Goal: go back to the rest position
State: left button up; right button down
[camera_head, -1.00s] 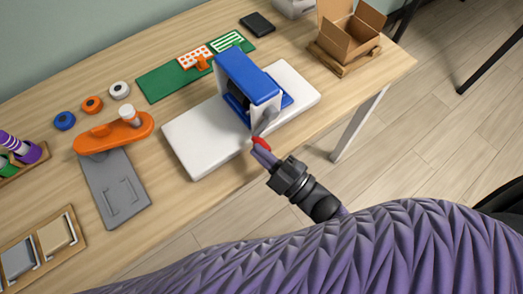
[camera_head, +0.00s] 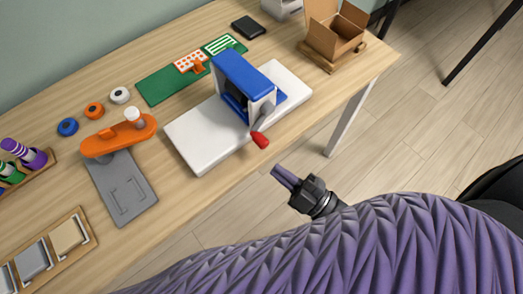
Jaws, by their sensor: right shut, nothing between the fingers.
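My right gripper (camera_head: 285,177) shows in the head view at the lower middle, past the table's front edge and over the floor. Its purple fingers are closed together with nothing between them. It is apart from the blue press (camera_head: 240,78), whose lever ends in a red knob (camera_head: 260,140) to the upper left of the fingertips. The press stands on a white base board (camera_head: 195,145). My purple right arm covers the bottom of the view. My left gripper is not in view.
The wooden table (camera_head: 190,205) holds an orange tool (camera_head: 115,140) on a grey plate (camera_head: 130,200), a green mat (camera_head: 160,86), several tape rolls and a tray of blocks (camera_head: 75,260). An open cardboard box (camera_head: 335,42) stands at the far right. Floor (camera_head: 420,140) is clear right of the table.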

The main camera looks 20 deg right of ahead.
jog(key=s+d+f+m+g+h, duration=0.2)
jog(key=s+f+m+h, duration=0.1)
jog(key=f, duration=0.4)
jog(key=s+d+f+m+g+h, duration=0.2)
jog(key=f+m+g+h, duration=0.1)
jog(key=f, duration=0.4)
jog(key=s+d+f+m+g+h, duration=0.2)
jog(key=s+f+m+h, duration=0.15)
jog(key=f, duration=0.25)
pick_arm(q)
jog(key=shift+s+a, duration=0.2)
pick_arm(e)
jog(key=s+f+m+g+h, duration=0.1)
jog(key=s+f+m+g, duration=0.1)
jog(key=s+f+g, duration=0.2)
jog(key=s+d+f+m+g+h, duration=0.1)
jog(key=s+f+g, duration=0.3)
jog(key=s, duration=0.7)
jog(key=shift+s+d+m+g+h, duration=0.15)
jog(key=shift+s+m+g+h, duration=0.15)
jog(key=shift+m+g, duration=0.55)
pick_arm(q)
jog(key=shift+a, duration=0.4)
pick_arm(e)
jog(key=shift+w, duration=0.1)
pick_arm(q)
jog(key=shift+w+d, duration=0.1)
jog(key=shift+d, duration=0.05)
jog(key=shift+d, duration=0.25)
